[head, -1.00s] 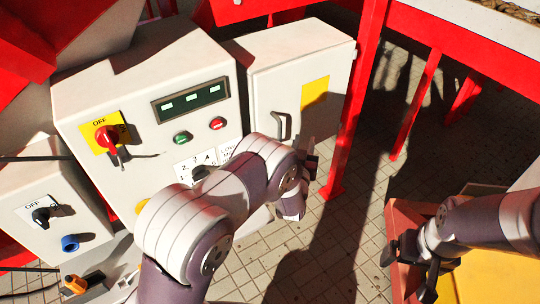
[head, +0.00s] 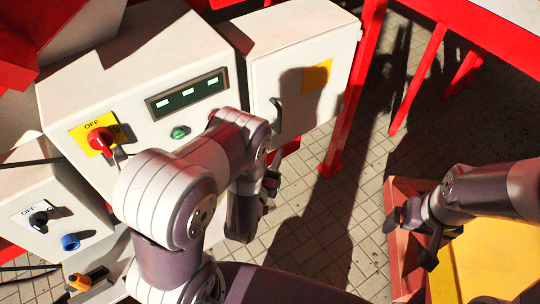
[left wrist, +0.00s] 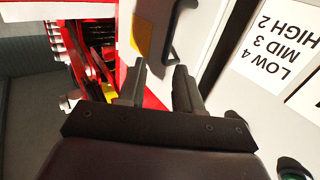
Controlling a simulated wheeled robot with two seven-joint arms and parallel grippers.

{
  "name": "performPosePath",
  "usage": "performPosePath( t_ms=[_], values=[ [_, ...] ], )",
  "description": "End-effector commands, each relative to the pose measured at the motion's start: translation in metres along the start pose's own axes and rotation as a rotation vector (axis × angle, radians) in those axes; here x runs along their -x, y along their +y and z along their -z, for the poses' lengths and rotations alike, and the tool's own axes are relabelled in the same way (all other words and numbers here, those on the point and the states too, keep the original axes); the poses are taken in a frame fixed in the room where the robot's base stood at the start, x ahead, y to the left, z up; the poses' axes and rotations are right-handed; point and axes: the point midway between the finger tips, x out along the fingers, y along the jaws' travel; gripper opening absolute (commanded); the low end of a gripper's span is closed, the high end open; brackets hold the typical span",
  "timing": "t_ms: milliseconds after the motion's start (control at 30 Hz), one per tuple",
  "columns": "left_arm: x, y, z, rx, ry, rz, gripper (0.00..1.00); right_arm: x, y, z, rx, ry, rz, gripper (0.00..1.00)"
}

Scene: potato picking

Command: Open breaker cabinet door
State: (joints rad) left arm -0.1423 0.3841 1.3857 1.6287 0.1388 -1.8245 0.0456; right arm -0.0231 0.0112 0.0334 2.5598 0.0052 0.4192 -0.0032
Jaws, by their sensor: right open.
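The breaker cabinet (head: 300,30) is a white box at the upper middle of the head view. Its door (head: 265,85) looks shut, with a yellow label (head: 316,75) and a dark bar handle (head: 276,116), partly in shadow. In the left wrist view the handle (left wrist: 176,38) stands beyond my fingertips. My left gripper (head: 270,190) is below the door in the head view. Its two fingers (left wrist: 157,82) are apart in the left wrist view, with nothing between them. My right gripper (head: 410,237) is open and empty at the right, away from the cabinet.
A white control box (head: 110,70) with a red switch (head: 100,138) and green button (head: 180,132) stands left of the cabinet. A red post (head: 345,120) rises at the cabinet's right. Tiled floor (head: 320,225) lies open between my arms.

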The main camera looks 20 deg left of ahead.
Motion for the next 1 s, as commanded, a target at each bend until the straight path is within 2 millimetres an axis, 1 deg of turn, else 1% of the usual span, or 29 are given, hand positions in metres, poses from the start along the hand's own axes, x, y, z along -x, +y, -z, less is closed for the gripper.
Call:
performPosePath(
  t_ms=[133,567,633,667,700,767,800,833,867,900,967,1000],
  values=[
    [0.004,0.0,0.0,0.0,0.001,0.0,0.34,0.0,0.0,0.0,0.0,0.0,0.0,0.95],
    [0.004,0.001,0.0,0.0,0.001,-0.002,0.34,0.0,0.0,0.0,0.0,0.0,0.0,0.95],
    [0.004,0.0,-0.005,-0.002,-0.025,0.0,0.34,0.0,0.0,0.0,0.0,0.0,0.0,0.95],
    [0.004,0.0,-0.012,-0.003,-0.06,0.001,0.34,0.0,0.0,0.0,0.0,0.0,0.0,0.95],
    [0.007,0.0,-0.028,-0.005,-0.137,0.001,0.34,0.0,0.0,0.0,0.0,0.0,0.0,0.95],
    [0.021,-0.001,-0.064,-0.012,-0.331,0.001,0.34,0.0,0.0,0.0,0.0,0.0,0.0,0.95],
    [0.03,-0.001,-0.085,-0.017,-0.484,-0.002,0.34,0.0,0.0,0.0,0.0,0.0,0.0,0.95],
    [0.037,0.0,-0.096,-0.019,-0.6,-0.004,0.34,0.001,0.0,0.0,0.0,0.0,0.0,0.95],
    [0.044,0.001,-0.102,-0.021,-0.716,-0.007,0.34,0.003,0.0,0.0,0.0,0.0,0.0,0.95],
    [0.055,0.002,-0.103,-0.024,-0.868,-0.012,0.34,0.006,0.0,0.001,0.0,0.0,0.0,0.95],
    [0.074,0.003,-0.09,-0.027,-1.077,-0.017,0.34,0.012,0.0,0.001,0.0,0.0,0.0,0.95],
    [0.089,0.003,-0.073,-0.03,-1.206,-0.022,0.34,0.016,0.0,0.002,0.0,0.0,0.0,0.95]
  ],
)
